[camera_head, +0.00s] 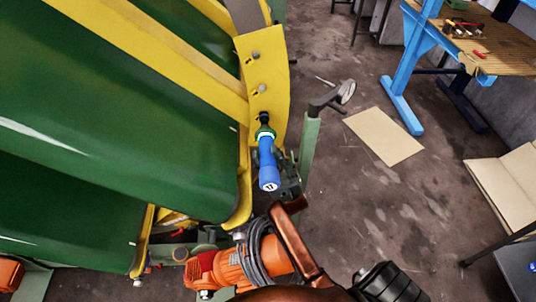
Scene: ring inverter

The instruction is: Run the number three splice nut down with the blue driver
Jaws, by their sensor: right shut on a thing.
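The blue driver (267,160) stands at the yellow flange of the green ring, its marked round end toward me. Its far, dark end reaches the flange (277,100) at the lowest of the visible fastener spots; the nut there is hidden, so I cannot tell how well they are seated. Two grey nuts show higher on the flange, an upper one (255,54) and a middle one (261,88). My right gripper (277,168) is dark, partly hidden behind the driver, and shut on it. My left gripper is not in view.
The large green and yellow ring (110,160) fills the left side. An orange motor (240,268) with a coiled grey cable sits below the driver. A green post (309,145) with a handwheel (346,92) stands close right. A blue-legged workbench (490,50) is farther away.

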